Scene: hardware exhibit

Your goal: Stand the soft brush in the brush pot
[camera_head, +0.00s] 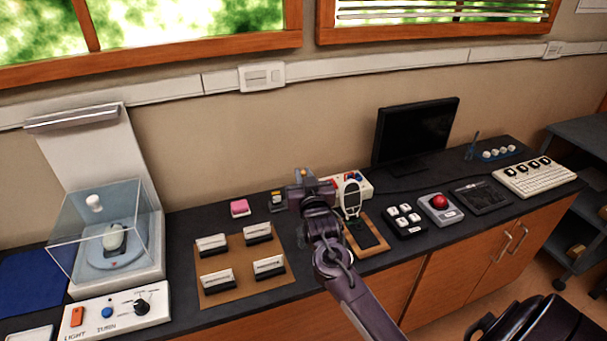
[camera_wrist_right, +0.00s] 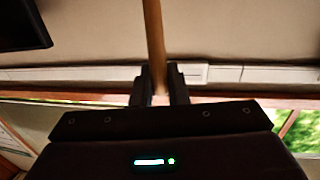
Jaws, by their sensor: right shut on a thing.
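My right gripper (camera_head: 308,182) is above the back middle of the dark counter. In the right wrist view, its two fingers (camera_wrist_right: 160,85) are shut on a round wooden handle (camera_wrist_right: 154,35), which I take to be the soft brush's. The handle runs up out of the top of that view, so the bristles do not show. In the head view the brush is mostly hidden by the gripper; a small orange tip shows there. I cannot make out the brush pot for certain in either view. My left gripper is not in view.
A brown board with several white-and-black blocks (camera_head: 214,277) lies left of my right arm. A monitor (camera_head: 415,132), a red-ball device (camera_head: 440,206) and a keyboard (camera_head: 535,176) stand right.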

